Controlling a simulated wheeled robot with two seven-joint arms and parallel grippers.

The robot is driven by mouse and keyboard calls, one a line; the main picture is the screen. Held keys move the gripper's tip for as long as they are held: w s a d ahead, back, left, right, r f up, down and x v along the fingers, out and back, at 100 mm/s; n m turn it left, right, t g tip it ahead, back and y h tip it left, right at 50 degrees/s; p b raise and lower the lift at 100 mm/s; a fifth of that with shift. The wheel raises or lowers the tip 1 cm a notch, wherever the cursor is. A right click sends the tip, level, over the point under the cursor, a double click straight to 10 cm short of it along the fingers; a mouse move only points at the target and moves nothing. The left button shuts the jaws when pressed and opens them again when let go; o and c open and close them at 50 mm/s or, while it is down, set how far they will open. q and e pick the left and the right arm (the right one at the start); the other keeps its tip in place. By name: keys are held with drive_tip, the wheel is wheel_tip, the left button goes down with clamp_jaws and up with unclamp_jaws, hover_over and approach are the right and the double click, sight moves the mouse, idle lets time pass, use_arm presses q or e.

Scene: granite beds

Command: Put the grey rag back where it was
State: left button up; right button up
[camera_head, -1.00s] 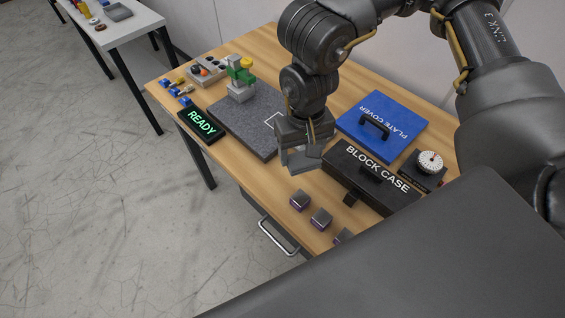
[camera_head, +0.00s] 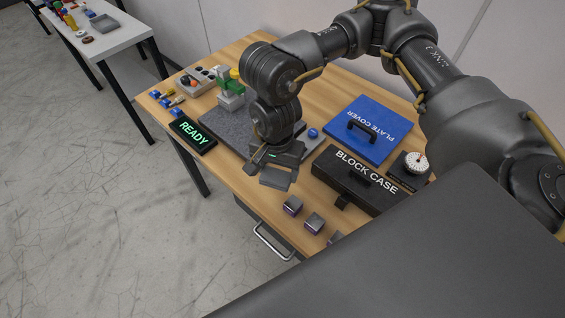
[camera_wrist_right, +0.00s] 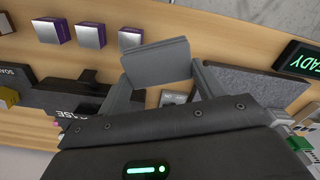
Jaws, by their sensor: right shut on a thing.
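The grey rag (camera_head: 276,179) is a small, flat grey piece held between the fingers of my right gripper (camera_head: 277,166). It hangs near the front edge of the wooden table, left of the block case. The right wrist view shows the rag (camera_wrist_right: 157,62) gripped between the two grey fingers of the right gripper (camera_wrist_right: 160,78), with table wood beyond it. I cannot tell how high above the table it is. My left gripper is not in view. My right arm hides part of the granite plate (camera_head: 222,122).
A READY sign (camera_head: 193,135) and a block build (camera_head: 231,90) are left.

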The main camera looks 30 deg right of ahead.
drive_tip(key=w+d+f, duration=0.1)
drive_tip(key=w+f, duration=0.1)
drive_tip(key=w+d+f+p, duration=0.1)
drive_tip(key=w+d+f, duration=0.3)
drive_tip(key=f, duration=0.1)
drive_tip(key=shift+w+d+f, duration=0.1)
drive_tip(key=shift+w+d, duration=0.05)
drive_tip(key=shift+w, duration=0.25)
drive_tip(key=shift+w+d+f, duration=0.1)
drive_tip(key=shift+d+f, duration=0.05)
drive_tip(key=shift+f, duration=0.1)
drive_tip(key=shift+f+p, duration=0.35)
drive_tip(key=shift+p, duration=0.15)
drive_tip(key=shift+f+p, duration=0.3)
drive_tip(key=shift+f, duration=0.9)
